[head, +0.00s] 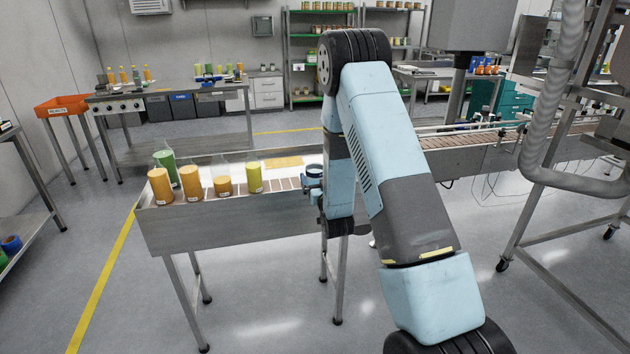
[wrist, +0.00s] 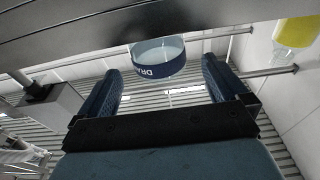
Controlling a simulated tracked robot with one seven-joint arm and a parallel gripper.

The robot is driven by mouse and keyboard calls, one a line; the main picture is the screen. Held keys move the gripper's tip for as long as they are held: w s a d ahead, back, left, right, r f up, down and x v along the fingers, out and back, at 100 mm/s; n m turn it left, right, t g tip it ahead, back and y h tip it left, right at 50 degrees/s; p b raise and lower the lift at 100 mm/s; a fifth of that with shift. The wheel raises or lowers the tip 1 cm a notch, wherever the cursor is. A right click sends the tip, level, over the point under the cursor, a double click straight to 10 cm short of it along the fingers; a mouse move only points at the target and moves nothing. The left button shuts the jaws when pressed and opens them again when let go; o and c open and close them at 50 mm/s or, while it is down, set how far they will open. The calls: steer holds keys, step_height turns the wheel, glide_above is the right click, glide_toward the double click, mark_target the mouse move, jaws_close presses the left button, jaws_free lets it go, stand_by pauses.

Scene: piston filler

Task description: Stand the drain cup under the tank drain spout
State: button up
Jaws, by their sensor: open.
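The drain cup (wrist: 158,60) is a clear cup with a dark blue band lettered "DRA", the rest of the word cut off from sight. It shows upside down in the wrist view, against a dark metal edge. My gripper (wrist: 160,66) is open, with one blue finger on each side of the cup and gaps on both sides. I cannot make out the tank drain spout in either view.
A steel table (head: 200,226) carries several orange, yellow and green containers left of my arm; a yellow one (wrist: 296,32) also shows in the wrist view. A conveyor (head: 475,155) runs to the right. A metal frame with a thick grey hose (head: 535,130) stands at right.

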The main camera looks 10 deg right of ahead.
mark_target(315, 167)
steer(key=shift+w+r, duration=0.2)
steer(key=shift+w, duration=0.7)
steer(key=shift+w+r, duration=0.2)
steer(key=shift+w, duration=0.65)
steer(key=shift+w+r, duration=0.2)
steer(key=shift+w, duration=0.7)
steer(key=shift+c, duration=0.4)
steer(key=c, duration=1.1)
steer(key=shift+o, duration=0.2)
steer(key=shift+r, duration=0.1)
